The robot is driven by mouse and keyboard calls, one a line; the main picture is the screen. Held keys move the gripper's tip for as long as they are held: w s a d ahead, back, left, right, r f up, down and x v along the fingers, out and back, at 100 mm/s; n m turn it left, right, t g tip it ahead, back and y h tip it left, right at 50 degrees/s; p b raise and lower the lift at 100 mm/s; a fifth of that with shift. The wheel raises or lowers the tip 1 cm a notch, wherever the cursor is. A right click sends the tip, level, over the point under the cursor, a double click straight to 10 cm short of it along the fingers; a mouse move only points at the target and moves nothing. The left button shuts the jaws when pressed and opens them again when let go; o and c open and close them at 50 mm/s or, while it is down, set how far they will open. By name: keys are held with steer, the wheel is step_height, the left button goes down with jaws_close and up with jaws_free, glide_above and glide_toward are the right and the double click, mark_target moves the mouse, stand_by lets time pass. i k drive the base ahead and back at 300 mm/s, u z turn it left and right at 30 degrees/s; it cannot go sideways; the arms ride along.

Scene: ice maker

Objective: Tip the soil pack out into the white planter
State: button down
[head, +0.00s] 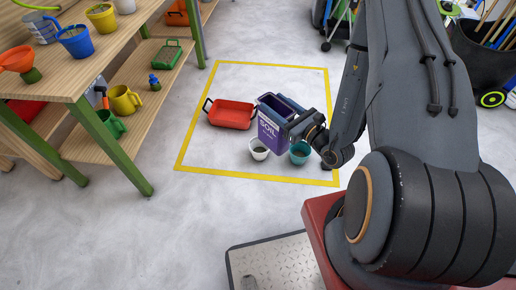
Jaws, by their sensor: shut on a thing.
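The purple soil pack (270,133) is in the head view, inside the yellow floor square, with its SOIL label facing me. It looks roughly upright, and its top appears open and dark. My gripper (291,124) is shut on its right side. The small white planter (259,149) stands on the floor just in front of and below the pack. Its inside looks grey-dark, but I cannot tell what is in it. I cannot tell whether the pack touches the floor.
A teal pot (301,152) stands right of the white planter, close under my gripper. A red tray (231,114) lies left of the pack. A wooden shelf bench (120,48) with pots and cans stands at left. A black bin (480,62) stands at upper right. Floor front-left is clear.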

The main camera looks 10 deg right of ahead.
mark_target(259, 150)
steer(key=k, duration=0.35)
steer(key=u, duration=1.3)
steer(key=i, duration=1.2)
steer(key=z, duration=1.8)
